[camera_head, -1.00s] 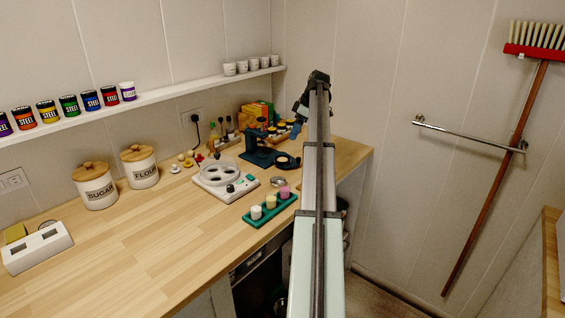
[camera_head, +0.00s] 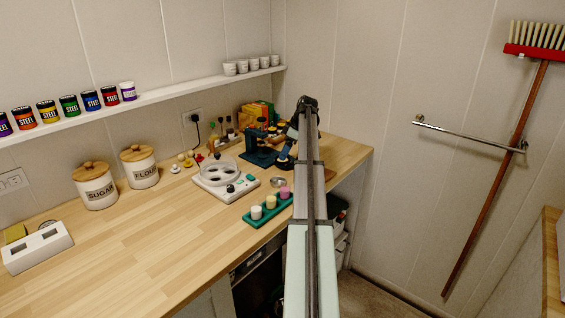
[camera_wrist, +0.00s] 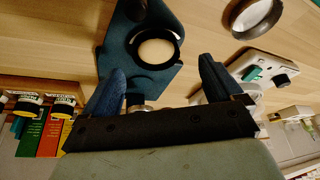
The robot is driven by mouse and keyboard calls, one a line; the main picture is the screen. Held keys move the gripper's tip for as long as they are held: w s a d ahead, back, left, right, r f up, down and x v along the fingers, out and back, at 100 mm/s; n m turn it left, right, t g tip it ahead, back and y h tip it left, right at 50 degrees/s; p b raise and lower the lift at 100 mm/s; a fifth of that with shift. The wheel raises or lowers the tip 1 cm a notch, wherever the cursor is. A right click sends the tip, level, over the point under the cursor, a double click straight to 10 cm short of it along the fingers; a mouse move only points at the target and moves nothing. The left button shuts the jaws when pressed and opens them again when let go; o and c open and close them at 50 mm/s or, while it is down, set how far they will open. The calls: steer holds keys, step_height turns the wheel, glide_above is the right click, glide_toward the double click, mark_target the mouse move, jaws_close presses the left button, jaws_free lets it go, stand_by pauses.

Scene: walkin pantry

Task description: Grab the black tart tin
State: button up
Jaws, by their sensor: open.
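The black tart tin (camera_wrist: 178,42) shows in the wrist view as a dark round rim around a pale cream disc. It lies at the dark teal press (camera_wrist: 172,80), which also stands at the back of the counter in the head view (camera_head: 258,150). In the head view the tin is mostly hidden by my arm. My gripper (camera_wrist: 161,66) is open, with its two blue fingers spread on either side of the tin's near side in the wrist view. Nothing is between the fingertips. I cannot tell whether they touch the tin.
A silver ring (camera_head: 277,182), a green tray (camera_head: 253,219) with small coloured cups and a white scale (camera_head: 210,188) stand close by. Colourful boxes (camera_head: 257,111) stand behind the press.

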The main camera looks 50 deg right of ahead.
steer(key=shift+x, duration=1.8)
steer(key=shift+d, duration=0.2)
steer(key=c, duration=1.1)
